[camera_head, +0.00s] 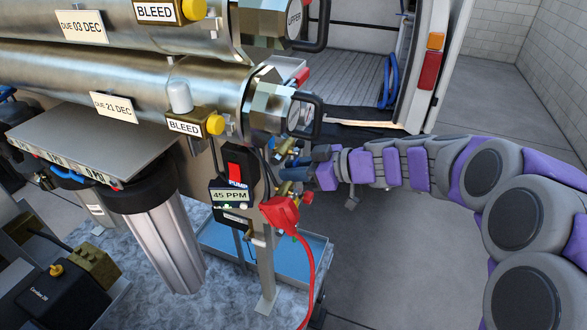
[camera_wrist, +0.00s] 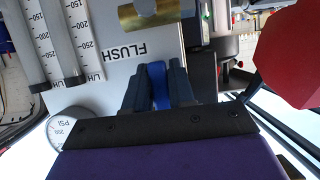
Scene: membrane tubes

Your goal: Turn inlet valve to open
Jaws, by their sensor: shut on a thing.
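My gripper (camera_wrist: 158,82) is shut on a blue handle (camera_wrist: 157,88) in the wrist view, with a dark finger on each side of it. No label naming the inlet valve can be read, so I cannot tell from lettering which valve this is. In the head view my gripper (camera_head: 305,167) reaches in from the right to the fittings below the lower steel tube (camera_head: 150,90). The valve body is mostly hidden there.
A red clamp-like part (camera_head: 281,212) with a red hose (camera_head: 312,265) hangs close below my gripper. A 45 PPM meter (camera_head: 231,195) is to its left. A pressure gauge (camera_wrist: 67,130) and scaled tubes (camera_wrist: 65,40) show in the wrist view. Open floor (camera_head: 400,260) lies below my arm.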

